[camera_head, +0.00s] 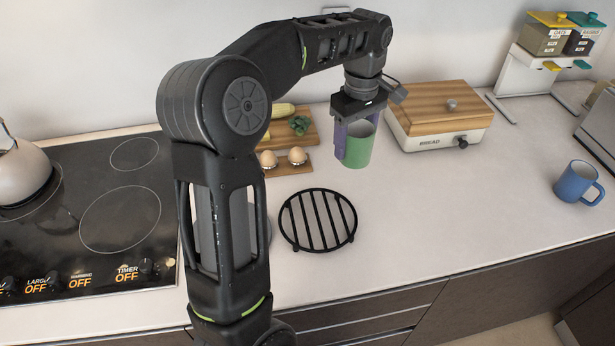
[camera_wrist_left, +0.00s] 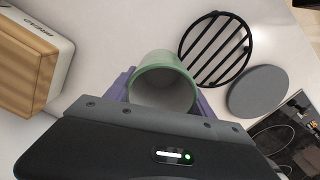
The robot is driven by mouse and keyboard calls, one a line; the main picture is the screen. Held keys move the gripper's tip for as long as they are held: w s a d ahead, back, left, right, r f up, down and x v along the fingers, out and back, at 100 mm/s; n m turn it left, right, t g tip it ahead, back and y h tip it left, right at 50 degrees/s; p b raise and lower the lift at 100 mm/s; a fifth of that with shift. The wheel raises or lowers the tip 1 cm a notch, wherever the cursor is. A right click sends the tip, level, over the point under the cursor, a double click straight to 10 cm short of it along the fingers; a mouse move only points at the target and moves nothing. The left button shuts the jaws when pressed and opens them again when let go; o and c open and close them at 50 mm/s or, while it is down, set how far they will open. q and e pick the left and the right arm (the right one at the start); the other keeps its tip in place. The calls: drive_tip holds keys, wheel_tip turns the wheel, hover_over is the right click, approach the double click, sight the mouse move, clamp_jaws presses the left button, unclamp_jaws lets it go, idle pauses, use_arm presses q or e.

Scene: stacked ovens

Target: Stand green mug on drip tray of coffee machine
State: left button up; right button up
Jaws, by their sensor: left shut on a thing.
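No drip tray is clearly visible. My right gripper is not in view.
A black round trivet (camera_head: 318,219) lies in front of the mug. A bread box (camera_head: 437,116), a board with eggs (camera_head: 290,163) and a blue mug (camera_head: 578,182) stand around. The stove (camera_head: 90,215) is at left. Counter between trivet and blue mug is clear.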

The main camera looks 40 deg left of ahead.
use_arm(q)
drive_tip(key=shift+f+p, duration=0.45)
drive_tip(key=shift+f, duration=2.65)
drive_tip(key=shift+f+p, duration=0.35)
drive_tip(key=shift+f, duration=1.5)
drive_tip(key=shift+f, duration=0.1)
drive_tip(key=o, duration=1.7)
drive_tip(key=shift+f, duration=0.1)
wheel_tip(320, 180, up, 12)
drive_tip(key=shift+r+b, duration=0.2)
drive_tip(key=shift+b, duration=0.4)
